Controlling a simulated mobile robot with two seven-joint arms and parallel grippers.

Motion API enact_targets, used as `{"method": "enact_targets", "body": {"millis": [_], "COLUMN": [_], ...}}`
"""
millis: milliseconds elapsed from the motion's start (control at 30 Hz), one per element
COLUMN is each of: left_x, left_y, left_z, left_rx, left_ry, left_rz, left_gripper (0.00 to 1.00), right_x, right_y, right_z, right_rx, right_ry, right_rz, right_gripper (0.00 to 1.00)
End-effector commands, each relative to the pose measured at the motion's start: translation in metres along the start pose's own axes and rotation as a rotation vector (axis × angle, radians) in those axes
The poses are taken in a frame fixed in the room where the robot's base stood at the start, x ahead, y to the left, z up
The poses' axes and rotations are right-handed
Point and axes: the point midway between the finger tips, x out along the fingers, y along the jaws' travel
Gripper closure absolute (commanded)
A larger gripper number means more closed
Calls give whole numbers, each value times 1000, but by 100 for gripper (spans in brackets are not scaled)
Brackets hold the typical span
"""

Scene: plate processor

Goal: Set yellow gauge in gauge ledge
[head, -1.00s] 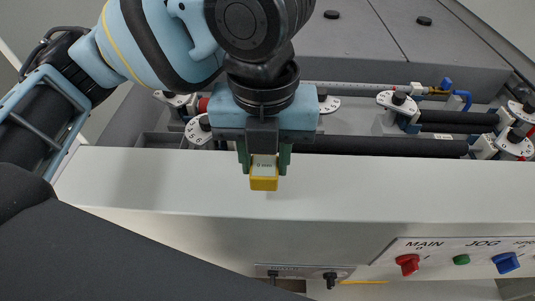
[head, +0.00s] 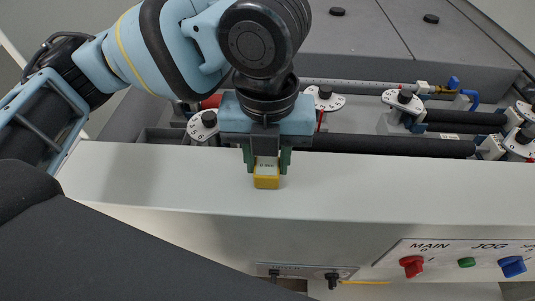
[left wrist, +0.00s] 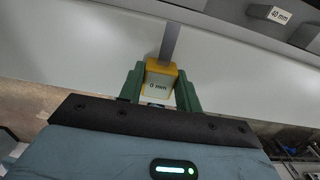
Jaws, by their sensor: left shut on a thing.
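The yellow gauge (head: 266,182) is a small block with a pale "mm" label. My left gripper (head: 267,168) is shut on it, with green fingers on both sides. In the head view it overlaps the pale front ledge (head: 400,185) of the machine; whether it touches the surface is unclear. In the left wrist view the gauge (left wrist: 160,68) sits between the fingers (left wrist: 159,90), and a grey strip (left wrist: 171,40) shows beyond it. I cannot tell for sure which part is the gauge ledge. My right gripper is not in view.
Rollers (head: 390,143) and white dials (head: 325,99) lie in a recess behind the pale surface. A control panel with a red MAIN switch (head: 412,267) is at the lower right. A "40 mm" label (left wrist: 279,15) shows in the left wrist view.

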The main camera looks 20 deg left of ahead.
Motion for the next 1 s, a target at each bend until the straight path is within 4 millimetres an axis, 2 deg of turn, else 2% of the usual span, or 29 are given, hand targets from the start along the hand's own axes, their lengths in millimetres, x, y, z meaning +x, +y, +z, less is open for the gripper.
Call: {"method": "enact_targets", "body": {"millis": [100,133,300,667,767,1000], "left_x": [3,3,3,-2,-15,-64], "left_y": [0,0,0,0,0,-1], "left_z": [0,0,0,0,0,0], "left_rx": [0,0,0,0,0,0], "left_ry": [2,1,1,-1,-3,-5], "left_rz": [1,1,1,-1,-1,-3], "left_gripper": [94,64,44,44,44,44], "right_x": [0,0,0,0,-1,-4], "right_y": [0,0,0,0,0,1], "right_z": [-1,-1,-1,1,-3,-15], "right_rx": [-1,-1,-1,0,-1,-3], "right_ry": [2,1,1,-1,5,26], "right_rz": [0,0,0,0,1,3], "right_gripper": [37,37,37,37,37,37]}}
